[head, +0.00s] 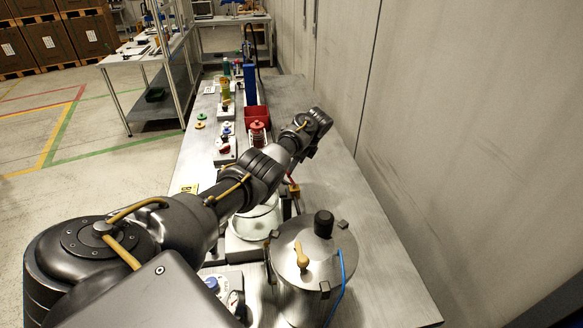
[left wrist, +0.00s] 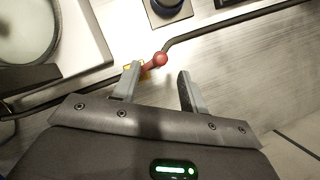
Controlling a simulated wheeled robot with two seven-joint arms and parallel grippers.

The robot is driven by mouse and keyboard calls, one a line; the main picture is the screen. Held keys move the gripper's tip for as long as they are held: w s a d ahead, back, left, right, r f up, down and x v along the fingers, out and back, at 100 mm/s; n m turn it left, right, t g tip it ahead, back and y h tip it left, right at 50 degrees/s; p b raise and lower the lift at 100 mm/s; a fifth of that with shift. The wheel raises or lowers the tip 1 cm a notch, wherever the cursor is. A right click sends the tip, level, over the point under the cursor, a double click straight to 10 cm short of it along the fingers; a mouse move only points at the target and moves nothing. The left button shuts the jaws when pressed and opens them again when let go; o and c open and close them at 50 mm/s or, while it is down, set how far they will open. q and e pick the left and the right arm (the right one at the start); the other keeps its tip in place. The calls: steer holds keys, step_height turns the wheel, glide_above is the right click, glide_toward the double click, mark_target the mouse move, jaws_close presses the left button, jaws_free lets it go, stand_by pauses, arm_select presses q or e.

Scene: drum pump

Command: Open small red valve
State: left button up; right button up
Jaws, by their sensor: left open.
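The small red valve (left wrist: 160,58) shows in the left wrist view as a red knob on a short red lever beside a yellow fitting, on a thin dark pipe. In the head view a small red and yellow part (head: 293,188) shows below my left wrist, partly hidden by the arm. My left gripper (left wrist: 159,72) is open and empty. The red knob lies just past its fingertips, nearer the left finger in the picture. That finger overlaps the lever's lower end; I cannot tell whether they touch. My right gripper is not in view.
A steel drum (head: 312,252) with a black knob and a blue hose stands at the bench's near end. A glass vessel (head: 257,222) is beside it, partly behind my arm. A red bin (head: 256,115) and small valves stand farther back. The bench's right side is bare.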

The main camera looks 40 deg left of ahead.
arm_select(q)
steer(key=shift+x, duration=1.95)
steer(key=shift+c, duration=0.4)
jaws_close()
steer(key=m, duration=0.1)
steer(key=m+p, duration=0.1)
steer(key=m+t+p, duration=0.1)
steer(key=shift+w+d, duration=0.3)
steer(key=shift+w, duration=0.05)
steer(key=shift+o, duration=0.4)
jaws_free()
